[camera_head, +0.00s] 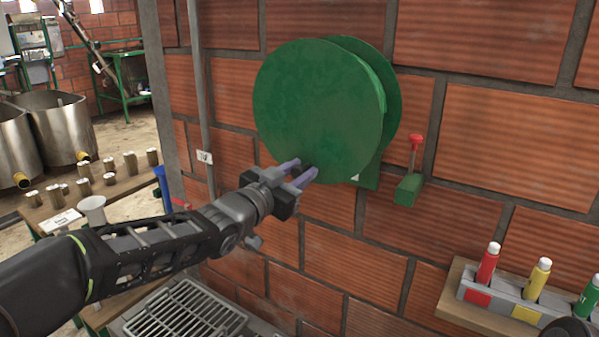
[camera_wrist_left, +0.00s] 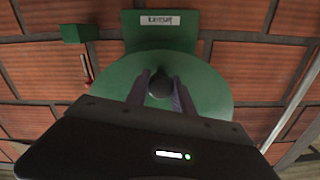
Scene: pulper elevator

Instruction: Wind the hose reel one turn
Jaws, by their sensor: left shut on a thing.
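The green hose reel (camera_head: 318,100) is mounted on the brick wall, with its round front disc facing me. It also shows in the left wrist view (camera_wrist_left: 207,88). My left gripper (camera_head: 303,175) is at the lower edge of the disc. In the left wrist view its fingers are shut on a dark round handle knob (camera_wrist_left: 160,84) that stands out from the disc. In the head view the fingers mostly hide the knob. My right gripper is not in view; a dark rounded part shows at the bottom right corner.
A green box with a red-topped lever (camera_head: 408,188) is on the wall right of the reel. A wooden shelf (camera_head: 462,312) holds red, yellow and green tubes at lower right. A metal grate (camera_head: 185,322) lies below my left arm. A thin pipe (camera_head: 203,100) runs up the wall at left.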

